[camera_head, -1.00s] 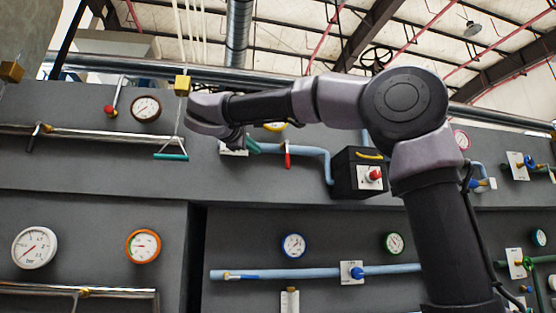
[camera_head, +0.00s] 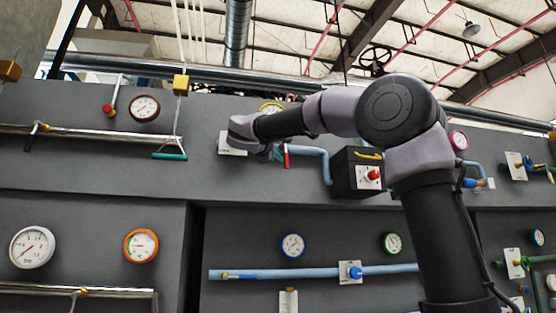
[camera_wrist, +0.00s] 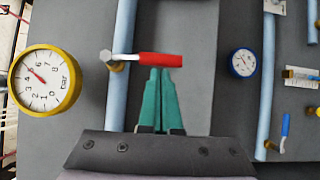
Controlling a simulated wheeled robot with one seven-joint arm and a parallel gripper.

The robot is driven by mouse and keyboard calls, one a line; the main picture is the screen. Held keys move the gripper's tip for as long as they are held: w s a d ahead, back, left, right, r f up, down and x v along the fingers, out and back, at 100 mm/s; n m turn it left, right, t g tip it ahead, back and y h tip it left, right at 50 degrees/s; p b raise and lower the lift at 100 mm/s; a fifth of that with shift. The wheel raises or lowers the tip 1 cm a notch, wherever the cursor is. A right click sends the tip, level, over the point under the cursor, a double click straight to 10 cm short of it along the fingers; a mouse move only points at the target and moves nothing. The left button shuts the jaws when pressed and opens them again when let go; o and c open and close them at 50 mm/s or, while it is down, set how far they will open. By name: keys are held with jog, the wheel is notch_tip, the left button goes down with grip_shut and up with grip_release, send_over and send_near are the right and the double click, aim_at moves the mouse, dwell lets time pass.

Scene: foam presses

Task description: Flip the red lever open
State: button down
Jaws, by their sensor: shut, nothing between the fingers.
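The red lever (camera_wrist: 160,59) shows in the wrist view, its handle lying across the picture from a metal pivot on a light-blue pipe (camera_wrist: 122,30). In the head view the red lever (camera_head: 286,158) hangs down below the blue pipe. My gripper (camera_wrist: 159,72) has green fingers, shut with nothing between them. In the wrist view its fingertips are right at the handle's lower edge. Whether they touch it I cannot tell. In the head view my gripper (camera_head: 277,153) is just left of the lever, largely hidden behind my wrist.
A yellow-rimmed gauge (camera_wrist: 44,80) is left of the pipe in the wrist view. In the head view, a black box with a red button (camera_head: 372,174) stands right of the lever. A green-handled pull bar (camera_head: 170,156) hangs to the left.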

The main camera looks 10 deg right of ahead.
dwell(0.4)
jog(key=shift+d+f+n, duration=0.1)
jog(key=shift+d+n, duration=0.15)
jog(key=shift+n, duration=0.05)
jog(key=shift+d+t, duration=0.1)
jog(key=shift+t, duration=0.2)
jog(key=shift+d+f+n+t+h, duration=0.15)
jog(key=shift+d+n+t, duration=0.3)
jog(key=shift+n, duration=0.25)
jog(key=shift+d+f+n+t+h, duration=0.15)
jog(key=shift+d+n+t, duration=0.2)
jog(key=shift+d+n, duration=0.3)
jog(key=d+r+n+t, duration=0.2)
jog(key=d+r+n, duration=0.2)
jog(key=d, duration=0.4)
jog(key=shift+r+n+t+y, duration=0.3)
jog(key=shift+r+n+y, duration=0.1)
jog(key=shift+r, duration=0.2)
